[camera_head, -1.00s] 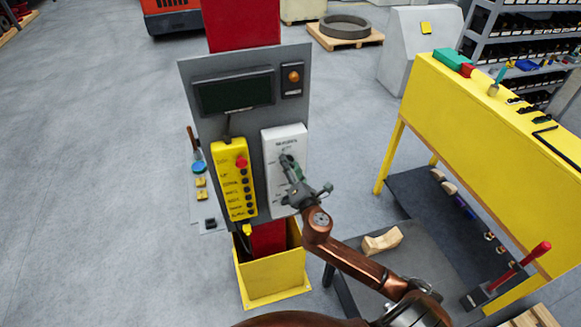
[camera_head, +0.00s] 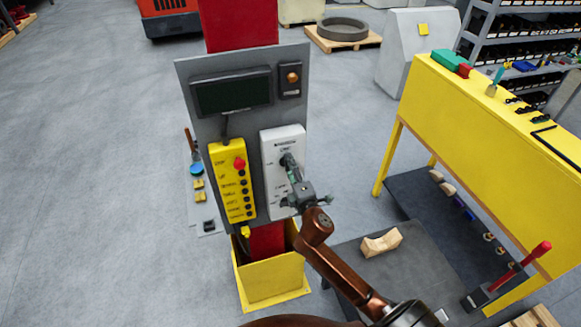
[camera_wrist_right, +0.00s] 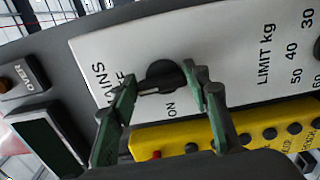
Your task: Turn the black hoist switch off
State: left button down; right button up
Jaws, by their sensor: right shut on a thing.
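The black hoist switch (camera_wrist_right: 160,72) is a round knob with a bar handle on the white panel (camera_wrist_right: 100,55), between the partly hidden MAINS lettering and the word ON. The same white panel (camera_head: 270,150) shows in the head view on the grey board, where my gripper hides most of the knob. My right gripper (camera_wrist_right: 162,88) has one green finger on each side of the knob's handle and is shut on it. In the head view, the right gripper (camera_head: 288,163) reaches the panel from below right. My left gripper is not in view.
A yellow push-button box (camera_head: 231,180) with a red button hangs left of the white panel. A dark display (camera_head: 233,94) and an orange lamp (camera_head: 292,77) sit above. A yellow workbench (camera_head: 480,130) stands to the right. The floor at left is mostly clear.

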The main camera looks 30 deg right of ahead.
dwell(0.4)
jog(key=o, duration=1.2)
jog(key=shift+c, duration=0.2)
jog(key=v, duration=1.2)
